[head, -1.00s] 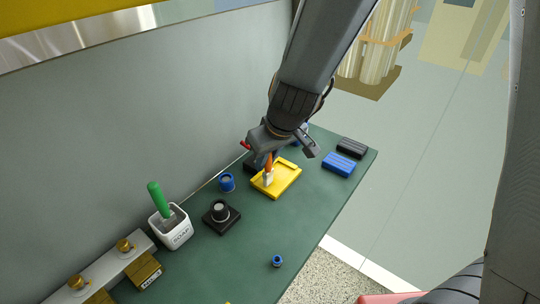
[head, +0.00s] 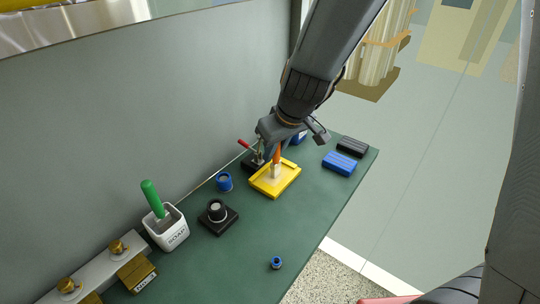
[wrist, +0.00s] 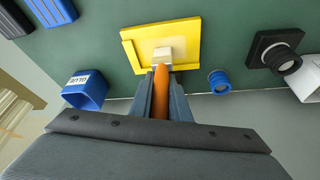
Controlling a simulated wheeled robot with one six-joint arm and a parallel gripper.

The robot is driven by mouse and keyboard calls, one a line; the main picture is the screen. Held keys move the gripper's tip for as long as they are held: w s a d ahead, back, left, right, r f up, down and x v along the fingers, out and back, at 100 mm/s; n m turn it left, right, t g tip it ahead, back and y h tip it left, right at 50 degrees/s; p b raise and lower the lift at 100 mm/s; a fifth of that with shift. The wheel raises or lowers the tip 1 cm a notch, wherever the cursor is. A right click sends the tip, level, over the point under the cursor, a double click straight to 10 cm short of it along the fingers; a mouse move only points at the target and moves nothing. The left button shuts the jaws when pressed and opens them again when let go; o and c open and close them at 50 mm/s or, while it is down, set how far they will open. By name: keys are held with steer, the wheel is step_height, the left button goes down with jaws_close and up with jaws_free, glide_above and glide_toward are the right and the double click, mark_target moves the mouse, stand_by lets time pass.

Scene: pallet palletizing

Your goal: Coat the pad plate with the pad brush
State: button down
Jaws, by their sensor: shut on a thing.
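The pad plate is a yellow square tray (head: 283,186) with raised edges, lying on the green bench. It also shows in the wrist view (wrist: 185,35). My gripper (head: 277,146) is above the plate, shut on the orange handle of the pad brush (wrist: 160,82). The brush's pale head (wrist: 163,54) is over the plate's surface and looks to be touching it. In the head view the brush (head: 276,165) stands nearly upright, and the gripper hides the top of its handle.
A blue cup labelled GLUE (wrist: 84,90) stands close by my gripper. A blue ring part (head: 224,182), a black knob block (head: 217,213) and a white SOAP cup with a green-handled tool (head: 169,228) are left. Blue and black blocks (head: 340,163) lie right. The front bench is mostly clear.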

steer(key=shift+w+d+r+b, duration=0.1)
steer(key=shift+w+d+b, duration=0.25)
steer(key=shift+w+d, duration=0.35)
steer(key=shift+w+d+r+b, duration=0.1)
steer(key=shift+w+d+b, duration=0.3)
steer(key=shift+w, duration=0.45)
steer(key=shift+d, duration=0.1)
step_height(320, 180, up, 7)
steer(key=p, duration=0.5)
steer(key=shift+p, duration=0.35)
steer(key=c, duration=2.3)
jaws_free()
jaws_close()
